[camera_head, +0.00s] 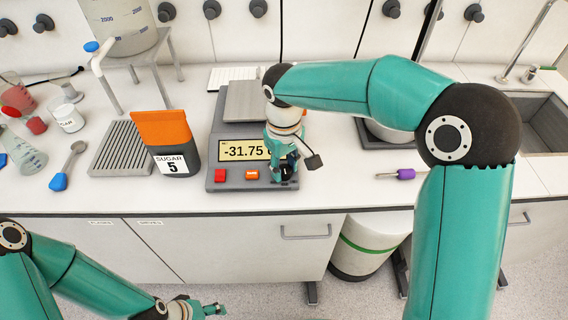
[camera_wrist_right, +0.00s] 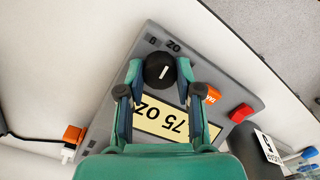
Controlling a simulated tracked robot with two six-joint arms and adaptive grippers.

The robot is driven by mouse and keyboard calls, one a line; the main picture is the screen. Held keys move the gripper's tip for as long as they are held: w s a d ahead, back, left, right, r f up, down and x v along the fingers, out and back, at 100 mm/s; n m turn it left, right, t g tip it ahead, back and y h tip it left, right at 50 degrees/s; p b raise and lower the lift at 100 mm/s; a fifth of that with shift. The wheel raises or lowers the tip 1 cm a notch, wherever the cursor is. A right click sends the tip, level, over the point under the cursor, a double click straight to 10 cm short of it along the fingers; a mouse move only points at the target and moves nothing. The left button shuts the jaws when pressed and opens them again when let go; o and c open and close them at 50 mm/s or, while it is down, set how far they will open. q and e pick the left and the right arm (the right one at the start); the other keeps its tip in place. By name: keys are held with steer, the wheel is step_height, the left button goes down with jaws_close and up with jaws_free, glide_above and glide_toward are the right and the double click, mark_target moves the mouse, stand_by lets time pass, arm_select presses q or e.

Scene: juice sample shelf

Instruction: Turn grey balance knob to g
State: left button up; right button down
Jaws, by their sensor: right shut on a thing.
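The grey balance (camera_head: 216,150) stands on the counter, its display (camera_head: 243,149) reading -31.75. In the right wrist view the display (camera_wrist_right: 160,118) appears inverted and ends in OZ. The dark grey knob (camera_wrist_right: 159,70) has a white mark tilted toward the OZ label (camera_wrist_right: 173,46); the other small label, likely g (camera_wrist_right: 153,40), is beside it. My right gripper (camera_wrist_right: 160,72) is shut on the knob, one finger on each side. In the head view this gripper (camera_head: 284,168) covers most of the knob. My left gripper (camera_head: 214,310) is low, in front of the cabinets, away from the balance.
An orange-topped sugar container (camera_head: 164,135) stands just left of the balance, beside a ribbed grey tray (camera_head: 121,147). The balance also has a red button (camera_head: 221,176) and an orange button (camera_head: 252,174). A purple-handled tool (camera_head: 405,174) lies to the right. The counter's front edge is close.

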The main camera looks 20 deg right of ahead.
mark_target(284, 168)
steer(key=n, duration=0.3)
steer(key=shift+r+n+p, duration=0.1)
steer(key=shift+n+p, duration=0.2)
steer(key=shift+p, duration=0.05)
steer(key=shift+n+p, duration=0.35)
steer(key=shift+n, duration=1.45)
steer(key=c, duration=0.8)
jaws_free()
steer(key=shift+o, duration=0.2)
step_height(284, 168, up, 12)
